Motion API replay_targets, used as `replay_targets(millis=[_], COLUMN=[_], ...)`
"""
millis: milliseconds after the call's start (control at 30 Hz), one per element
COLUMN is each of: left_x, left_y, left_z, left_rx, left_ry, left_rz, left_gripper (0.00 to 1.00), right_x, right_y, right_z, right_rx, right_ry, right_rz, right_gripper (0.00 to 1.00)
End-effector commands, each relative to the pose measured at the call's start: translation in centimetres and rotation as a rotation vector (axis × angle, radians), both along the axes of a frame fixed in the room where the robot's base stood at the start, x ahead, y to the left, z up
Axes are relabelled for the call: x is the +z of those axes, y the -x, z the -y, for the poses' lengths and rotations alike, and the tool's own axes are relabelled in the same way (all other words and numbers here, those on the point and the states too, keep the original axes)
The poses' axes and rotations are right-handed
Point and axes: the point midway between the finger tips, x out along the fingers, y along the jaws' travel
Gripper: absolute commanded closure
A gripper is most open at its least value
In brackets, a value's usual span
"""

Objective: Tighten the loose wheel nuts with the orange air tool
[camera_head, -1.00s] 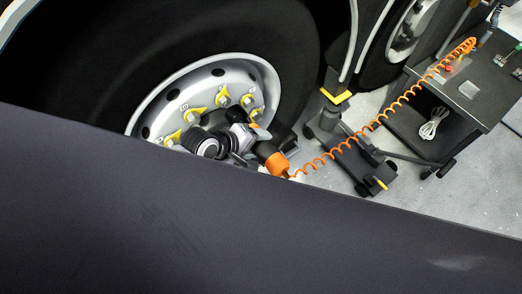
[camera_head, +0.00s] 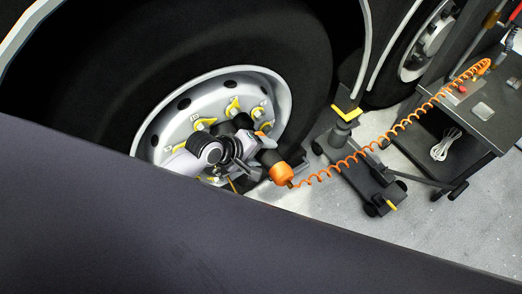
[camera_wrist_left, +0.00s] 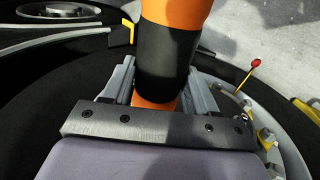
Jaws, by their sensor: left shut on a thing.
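The orange air tool (camera_head: 275,168) is at the front of the wheel (camera_head: 167,129) in the head view, its orange end toward the lower right. My left gripper (camera_head: 256,150) is shut on it; the left wrist view shows the fingers on both sides of the tool's orange and black body (camera_wrist_left: 168,60). Wheel nuts with yellow pointers (camera_head: 204,123) show along the upper part of the silver rim. The lower nuts and the tool's working end are hidden by my arm, so I cannot tell whether it touches a nut. My right gripper is not seen.
A coiled orange hose (camera_head: 385,140) runs from the tool to a dark cart (camera_head: 480,120) at the right. A jack with a yellow top (camera_head: 346,115) stands beside the wheel. A large dark surface fills the lower left. Grey floor (camera_head: 420,225) is clear at the lower right.

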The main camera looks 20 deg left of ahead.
Motion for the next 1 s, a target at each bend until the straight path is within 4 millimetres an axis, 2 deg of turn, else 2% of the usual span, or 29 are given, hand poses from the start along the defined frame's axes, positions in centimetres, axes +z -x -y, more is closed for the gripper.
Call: replay_targets(millis=[33, 1000], left_x=[0.5, 0.5], left_y=[-0.3, -1.5], left_z=[0.1, -1.5], left_rx=[0.001, 0.002], left_ry=[0.006, 0.006], left_rz=[0.012, 0.013], left_gripper=[1.00, 1.00], right_x=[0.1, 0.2], right_y=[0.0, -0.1], right_z=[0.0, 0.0], right_rx=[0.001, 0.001], right_ry=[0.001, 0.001], right_rz=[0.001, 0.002], right_gripper=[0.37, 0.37])
